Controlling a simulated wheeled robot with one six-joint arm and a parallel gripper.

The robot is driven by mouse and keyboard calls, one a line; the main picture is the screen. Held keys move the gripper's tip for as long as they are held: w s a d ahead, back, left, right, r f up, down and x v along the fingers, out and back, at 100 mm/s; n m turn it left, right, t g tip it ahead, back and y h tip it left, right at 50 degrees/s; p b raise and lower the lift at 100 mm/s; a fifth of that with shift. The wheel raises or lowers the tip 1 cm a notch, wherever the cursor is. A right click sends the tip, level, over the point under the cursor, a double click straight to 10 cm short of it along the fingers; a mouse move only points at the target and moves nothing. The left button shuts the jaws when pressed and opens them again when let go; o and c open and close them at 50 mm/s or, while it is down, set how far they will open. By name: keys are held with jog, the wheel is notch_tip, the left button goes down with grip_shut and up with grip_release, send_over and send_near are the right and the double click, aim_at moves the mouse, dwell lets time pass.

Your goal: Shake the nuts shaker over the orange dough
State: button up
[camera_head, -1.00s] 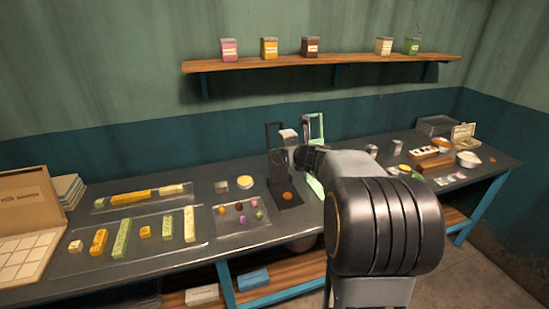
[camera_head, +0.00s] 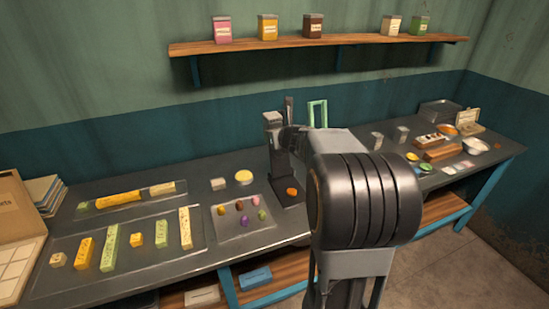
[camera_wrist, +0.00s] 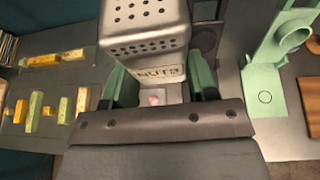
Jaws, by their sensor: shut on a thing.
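A metal shaker labelled NUTS (camera_wrist: 158,74) with a perforated top fills the upper middle of the wrist view. My gripper (camera_wrist: 162,86) is shut on it, with green fingers at its two sides. In the head view the shaker (camera_head: 272,119) is a small grey box beside the top of a dark stand (camera_head: 280,163). The orange dough (camera_head: 291,192) is a small round lump on that stand's dark base, below and slightly right of the shaker. The shaker's exact tilt is hard to tell. A small pink spot shows beneath the label; I cannot tell what it is.
A green stand (camera_wrist: 265,97) is right of my gripper. A clear tray of coloured lumps (camera_head: 252,222) lies left of the dark stand. Another tray (camera_head: 40,286) holds coloured bars. A wooden shelf (camera_head: 350,42) with several jars is on the wall.

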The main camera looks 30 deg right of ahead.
jog(key=d+f+m+t+y+b, duration=0.2)
jog(key=f+m+t+y, duration=0.3)
jog(key=f+m, duration=1.4)
jog(key=shift+d+f+m+t+b, duration=0.4)
jog(key=shift+d+f+t, duration=0.15)
jog(key=shift+t, duration=0.25)
jog(key=shift+s, duration=0.1)
